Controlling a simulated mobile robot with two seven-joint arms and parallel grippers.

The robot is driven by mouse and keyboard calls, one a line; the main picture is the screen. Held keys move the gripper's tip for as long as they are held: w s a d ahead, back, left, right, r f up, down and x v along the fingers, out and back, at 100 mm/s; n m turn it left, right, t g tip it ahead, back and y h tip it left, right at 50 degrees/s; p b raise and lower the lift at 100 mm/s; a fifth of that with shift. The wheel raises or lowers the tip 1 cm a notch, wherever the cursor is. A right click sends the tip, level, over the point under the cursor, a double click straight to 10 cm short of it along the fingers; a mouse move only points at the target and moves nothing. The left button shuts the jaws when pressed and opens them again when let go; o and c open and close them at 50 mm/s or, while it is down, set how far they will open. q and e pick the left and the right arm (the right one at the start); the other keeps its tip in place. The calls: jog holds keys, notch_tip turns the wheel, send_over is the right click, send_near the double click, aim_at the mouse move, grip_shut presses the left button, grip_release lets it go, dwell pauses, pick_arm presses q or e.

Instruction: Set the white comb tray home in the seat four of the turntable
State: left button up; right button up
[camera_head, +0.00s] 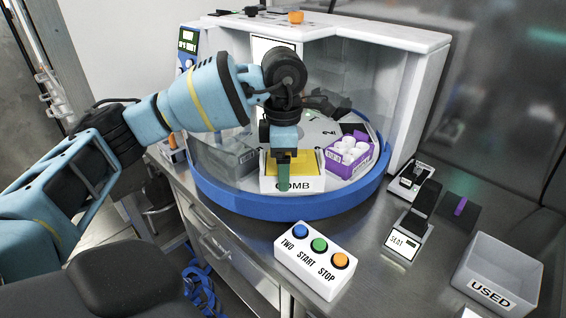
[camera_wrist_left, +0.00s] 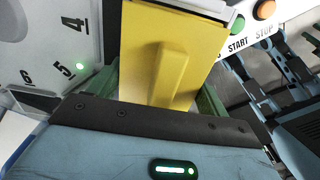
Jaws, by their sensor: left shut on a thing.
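The white comb tray (camera_head: 312,185) has a yellow top and a front label reading COMB. It is at the front of the blue-rimmed turntable (camera_head: 255,207). My left gripper (camera_head: 284,178) reaches down over it with green fingers, shut on the tray. In the left wrist view the yellow top (camera_wrist_left: 150,75) with its raised ridge lies between the green fingers (camera_wrist_left: 168,100). The number 4 (camera_wrist_left: 75,23) on the turntable's disc shows beside the tray, with a lit green dot near 5. Whether the tray touches its seat cannot be told.
A purple box with white round items (camera_head: 350,155) sits on the turntable right of the tray; a grey box (camera_head: 238,158) is left. A white housing (camera_head: 410,90) stands behind. In front are a button box (camera_head: 313,262), a SEAT stand (camera_head: 408,240) and a USED bin (camera_head: 497,272).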

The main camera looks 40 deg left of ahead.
pick_arm(q)
jog(key=w+a, duration=0.2)
jog(key=w, duration=0.1)
jog(key=shift+a+f, duration=0.15)
jog(key=shift+a, duration=0.1)
jog(key=shift+w+a, duration=0.15)
jog(key=shift+w+a, duration=0.2)
jog(key=shift+w, duration=0.05)
jog(key=shift+f, duration=1.85)
jog(key=shift+f, duration=0.15)
jog(key=o, duration=1)
